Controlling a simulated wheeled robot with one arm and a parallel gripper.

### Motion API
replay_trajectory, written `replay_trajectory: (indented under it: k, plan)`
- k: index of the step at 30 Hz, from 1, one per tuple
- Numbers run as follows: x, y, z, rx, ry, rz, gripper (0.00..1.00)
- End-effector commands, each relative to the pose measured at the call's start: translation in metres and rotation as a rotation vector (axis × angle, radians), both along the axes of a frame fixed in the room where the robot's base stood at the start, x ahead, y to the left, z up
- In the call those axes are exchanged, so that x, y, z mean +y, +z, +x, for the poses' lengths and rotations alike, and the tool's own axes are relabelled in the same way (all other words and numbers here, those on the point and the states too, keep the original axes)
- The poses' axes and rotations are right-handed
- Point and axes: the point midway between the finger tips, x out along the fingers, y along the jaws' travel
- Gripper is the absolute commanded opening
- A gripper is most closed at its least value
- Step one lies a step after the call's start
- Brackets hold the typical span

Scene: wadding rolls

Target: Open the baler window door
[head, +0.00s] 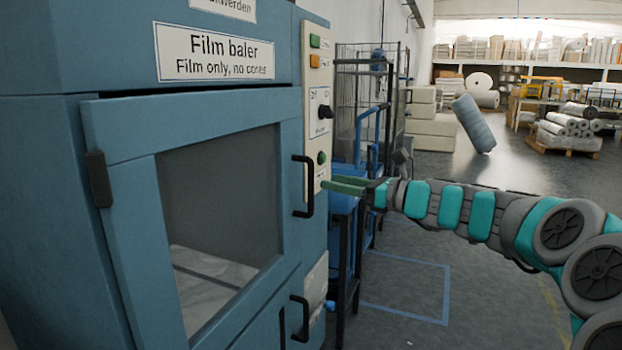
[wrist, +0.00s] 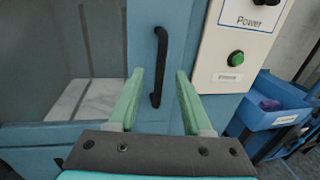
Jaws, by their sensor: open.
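The blue baler's window door (head: 133,195) has a grey pane with pale film behind it and a black hinge (head: 98,178) on its left. It looks shut against the body. Its black vertical bar handle (head: 304,186) is on the right side of the frame. My gripper (head: 332,184) is open and empty, its green fingers pointing at the handle from the right. In the wrist view the handle (wrist: 160,62) stands ahead, between the lines of the two fingers (wrist: 160,76). I cannot tell how much gap is left; the fingers do not visibly touch it.
A pale control panel (head: 319,110) with buttons and a knob is right of the door; its green button (wrist: 236,58) is close to my right finger. A second black handle (head: 300,318) sits lower. Blue bins (wrist: 270,110) and a rack stand to the right. Open floor (head: 400,260) lies beyond.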

Motion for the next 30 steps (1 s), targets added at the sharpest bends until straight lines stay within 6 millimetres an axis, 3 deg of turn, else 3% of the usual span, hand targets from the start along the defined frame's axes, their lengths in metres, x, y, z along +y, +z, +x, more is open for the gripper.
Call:
replay_trajectory:
  k: [16,28,30]
  plan:
    - [0.057,0.001,0.037,0.005,-0.003,0.01,0.5]
    - [0.064,0.001,0.042,0.005,-0.004,0.01,0.5]
    - [0.064,0.001,0.042,0.005,-0.004,0.01,0.43]
